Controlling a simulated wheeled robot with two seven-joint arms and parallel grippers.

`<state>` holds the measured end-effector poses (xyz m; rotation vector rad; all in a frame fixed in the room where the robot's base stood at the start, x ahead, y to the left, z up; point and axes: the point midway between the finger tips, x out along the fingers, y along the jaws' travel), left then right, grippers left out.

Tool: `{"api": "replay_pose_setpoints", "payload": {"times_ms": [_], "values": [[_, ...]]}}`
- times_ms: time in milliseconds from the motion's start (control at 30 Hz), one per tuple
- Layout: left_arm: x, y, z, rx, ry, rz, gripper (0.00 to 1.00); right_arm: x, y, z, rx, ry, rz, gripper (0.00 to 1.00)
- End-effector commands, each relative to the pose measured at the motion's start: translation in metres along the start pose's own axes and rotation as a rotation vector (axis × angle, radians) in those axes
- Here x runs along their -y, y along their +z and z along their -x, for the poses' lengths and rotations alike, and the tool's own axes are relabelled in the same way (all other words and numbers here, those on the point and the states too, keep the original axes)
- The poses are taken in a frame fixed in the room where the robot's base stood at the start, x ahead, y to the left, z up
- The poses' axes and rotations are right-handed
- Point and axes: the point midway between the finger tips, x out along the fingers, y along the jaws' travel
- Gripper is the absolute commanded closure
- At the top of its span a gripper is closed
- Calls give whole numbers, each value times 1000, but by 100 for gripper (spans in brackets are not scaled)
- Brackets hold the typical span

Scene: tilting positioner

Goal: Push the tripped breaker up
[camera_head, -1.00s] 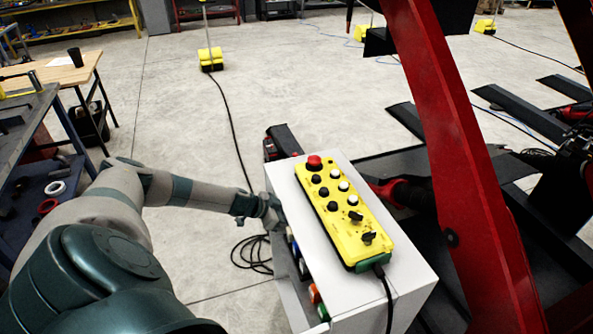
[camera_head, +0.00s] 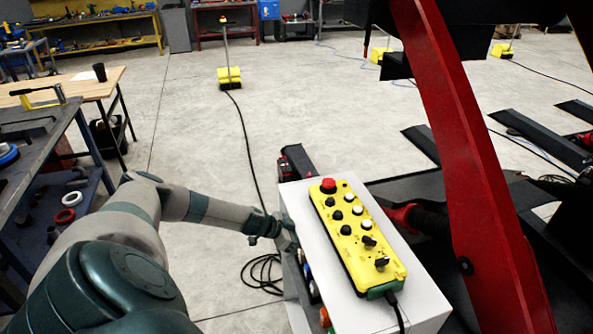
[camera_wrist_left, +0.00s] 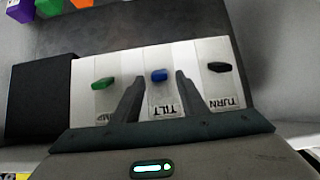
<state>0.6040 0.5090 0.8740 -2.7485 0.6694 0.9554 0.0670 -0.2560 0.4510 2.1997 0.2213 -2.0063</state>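In the left wrist view, a pale breaker panel (camera_wrist_left: 195,55) carries a green toggle (camera_wrist_left: 103,84), a blue toggle (camera_wrist_left: 159,75) and a black toggle (camera_wrist_left: 219,67). Labels below them appear upside down; TILT is under the blue one and TURN under the black one. I cannot tell which breaker is tripped. My left gripper (camera_wrist_left: 160,82) is open, its two fingers apart on either side of the blue toggle; contact is unclear. In the head view, my left gripper (camera_head: 283,229) is at the left side of the white cabinet (camera_head: 335,265), where the breakers are hidden. My right gripper is not in view.
A yellow button pendant (camera_head: 353,235) lies on the cabinet top. A red arm of the positioner (camera_head: 460,150) rises to the right. A black cable (camera_head: 262,272) lies coiled on the floor. Purple, orange and green parts (camera_wrist_left: 48,6) show at the wrist view's upper left.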

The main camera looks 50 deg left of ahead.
Motion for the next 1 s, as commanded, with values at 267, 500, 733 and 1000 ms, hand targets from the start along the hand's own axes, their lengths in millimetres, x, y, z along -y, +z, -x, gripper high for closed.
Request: {"api": "replay_pose_setpoints", "payload": {"times_ms": [267, 500, 733, 1000], "values": [[1, 2, 18, 1, -1, -1, 61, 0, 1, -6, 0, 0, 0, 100], [1, 3, 51, 2, -1, -1, 61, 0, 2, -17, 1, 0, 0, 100], [0, 3, 86, 2, -1, -2, 61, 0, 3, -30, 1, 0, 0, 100], [1, 5, 124, 3, -2, 1, 61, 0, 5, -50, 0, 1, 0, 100]]}}
